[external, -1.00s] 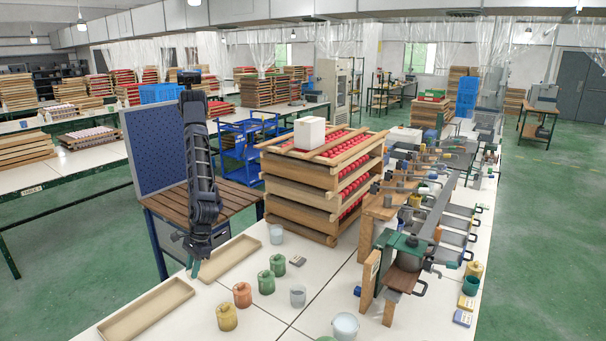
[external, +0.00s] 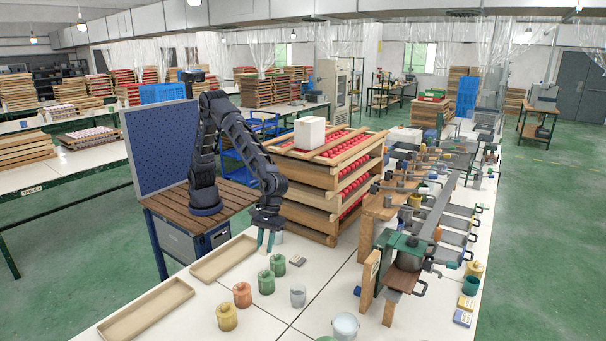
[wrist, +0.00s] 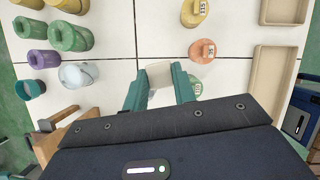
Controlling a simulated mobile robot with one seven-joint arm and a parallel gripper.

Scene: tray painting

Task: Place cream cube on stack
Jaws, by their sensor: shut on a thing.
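A small cream cube (wrist: 159,74) sits between the teal fingertips of my gripper (wrist: 160,88) in the wrist view, and the gripper is shut on it. In the external view my gripper (external: 265,241) points down above the white bench, in front of the tray stack; the cube is hard to make out there. The stack of wooden trays (external: 300,205) holds red pieces in rows. A white block (external: 309,133) rests on its top, well above my fingertips.
Two shallow beige trays (external: 146,309) (external: 224,259) lie at the left of the bench. Orange (external: 242,295), yellow (external: 227,317) and green jars (external: 266,282) and a grey cup (external: 298,296) stand nearby. Clamps and wooden blocks (external: 369,280) crowd the right side.

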